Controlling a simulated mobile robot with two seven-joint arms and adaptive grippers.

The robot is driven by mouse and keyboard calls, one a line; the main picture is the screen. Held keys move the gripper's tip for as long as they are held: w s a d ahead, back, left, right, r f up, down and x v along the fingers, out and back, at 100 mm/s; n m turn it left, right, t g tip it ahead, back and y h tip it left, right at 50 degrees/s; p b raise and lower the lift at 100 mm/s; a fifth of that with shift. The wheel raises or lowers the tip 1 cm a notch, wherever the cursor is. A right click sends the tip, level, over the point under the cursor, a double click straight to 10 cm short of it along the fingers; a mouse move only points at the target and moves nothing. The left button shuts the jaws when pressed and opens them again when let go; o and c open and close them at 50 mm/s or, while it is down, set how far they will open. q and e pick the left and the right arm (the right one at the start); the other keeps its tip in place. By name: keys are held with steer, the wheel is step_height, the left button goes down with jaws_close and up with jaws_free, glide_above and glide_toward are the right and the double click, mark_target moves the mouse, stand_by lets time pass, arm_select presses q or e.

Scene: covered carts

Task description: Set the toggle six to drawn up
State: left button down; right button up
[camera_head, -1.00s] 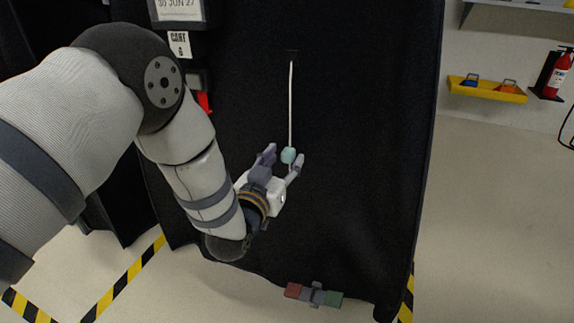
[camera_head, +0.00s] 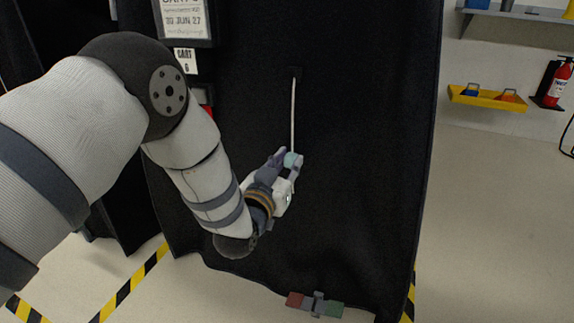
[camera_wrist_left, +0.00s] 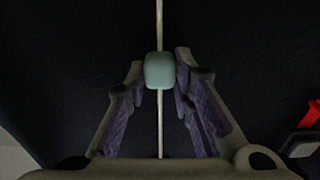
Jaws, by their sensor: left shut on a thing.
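The toggle, a small teal block (camera_head: 292,159), sits on a pale cord (camera_head: 293,115) that hangs down the black cover (camera_head: 350,150) of the cart labelled 6. The cord comes out of a dark fitting in the cover above. My left gripper (camera_head: 289,155) is shut on the toggle, with its fingers to either side. In the left wrist view the toggle (camera_wrist_left: 160,71) lies between the fingertips (camera_wrist_left: 160,66), with cord above and below it. My right gripper is not in view.
A label reading cart 6 (camera_head: 186,60) is at the cover's upper left. A red and green piece (camera_head: 316,305) is at the cover's bottom hem. A yellow tray (camera_head: 487,97) and a fire extinguisher (camera_head: 559,82) are at the right wall. The floor at right is clear.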

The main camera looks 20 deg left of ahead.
arm_select(q)
step_height(320, 180, up, 10)
steer(key=p, duration=0.7)
steer(key=shift+f, duration=0.4)
steer(key=c, duration=1.4)
jaws_free()
steer(key=shift+o, duration=0.2)
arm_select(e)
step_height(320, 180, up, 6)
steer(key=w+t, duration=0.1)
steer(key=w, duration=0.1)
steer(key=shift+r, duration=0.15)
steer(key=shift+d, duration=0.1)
arm_select(q)
glide_toward(294, 117)
steer(key=s, duration=0.5)
steer(key=shift+s+a, duration=0.1)
steer(key=shift+s, duration=0.3)
